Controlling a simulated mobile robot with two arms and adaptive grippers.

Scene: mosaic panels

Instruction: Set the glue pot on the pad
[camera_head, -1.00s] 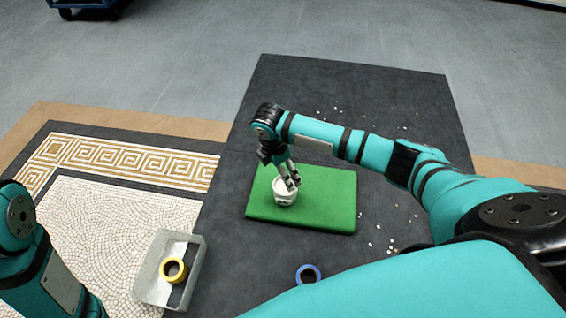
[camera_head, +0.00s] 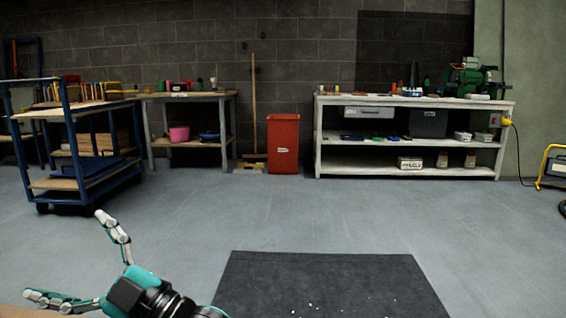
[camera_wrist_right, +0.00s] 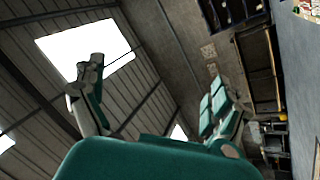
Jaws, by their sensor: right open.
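My right gripper (camera_head: 66,255) shows at the lower left of the head view, with its two fingers spread wide and nothing between them. In the right wrist view my right gripper (camera_wrist_right: 157,78) is also open and empty, with roof and wall behind it. The glue pot and the green pad are out of both current views. My left gripper is not in view.
A dark mat (camera_head: 330,278) with small pale chips lies at the bottom centre. Beyond the open grey floor stand a blue trolley (camera_head: 85,184), a workbench (camera_head: 187,97), a red bin (camera_head: 283,144) and white shelving (camera_head: 410,172).

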